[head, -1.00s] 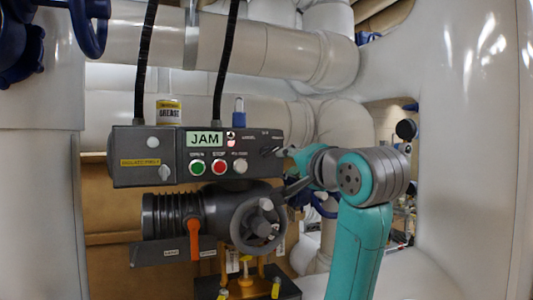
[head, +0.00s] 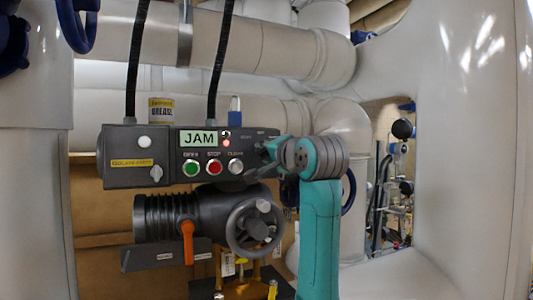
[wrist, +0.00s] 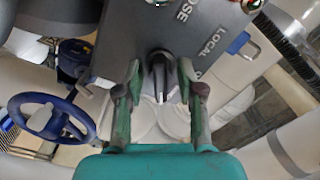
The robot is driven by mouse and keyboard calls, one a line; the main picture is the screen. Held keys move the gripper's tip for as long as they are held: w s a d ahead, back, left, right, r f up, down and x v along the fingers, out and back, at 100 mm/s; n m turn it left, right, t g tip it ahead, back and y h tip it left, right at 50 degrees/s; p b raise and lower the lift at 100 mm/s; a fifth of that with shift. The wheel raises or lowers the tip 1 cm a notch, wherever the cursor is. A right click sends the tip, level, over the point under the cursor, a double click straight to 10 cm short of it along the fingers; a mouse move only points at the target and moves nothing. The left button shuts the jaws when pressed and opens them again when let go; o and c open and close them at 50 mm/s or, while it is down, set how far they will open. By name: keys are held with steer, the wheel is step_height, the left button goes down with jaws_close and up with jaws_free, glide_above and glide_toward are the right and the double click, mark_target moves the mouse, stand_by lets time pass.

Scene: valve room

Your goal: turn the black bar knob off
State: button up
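The black bar knob (wrist: 158,72) is on the grey control box face in the wrist view, near the LOCAL lettering, its bar pointing roughly up and down the picture. My gripper (wrist: 160,84) is open with one finger on each side of the knob. A gap shows between each finger and the bar. In the head view my gripper (head: 268,153) is at the right end of the control box (head: 120,165) and hides the knob.
The box also has a green button (head: 191,169), a red button (head: 214,167), a pale button (head: 236,166) and a JAM display (head: 199,138). A handwheel (head: 254,227) and orange lever (head: 188,242) sit below. A blue padlock (wrist: 238,43) is near the knob.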

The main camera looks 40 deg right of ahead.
steer(key=shift+w, duration=0.15)
steer(key=shift+c, duration=0.2)
jaws_close()
steer(key=n, duration=0.5)
steer(key=shift+n, duration=0.3)
steer(key=n, duration=0.6)
steer(key=shift+d, duration=0.1)
stand_by(0.4)
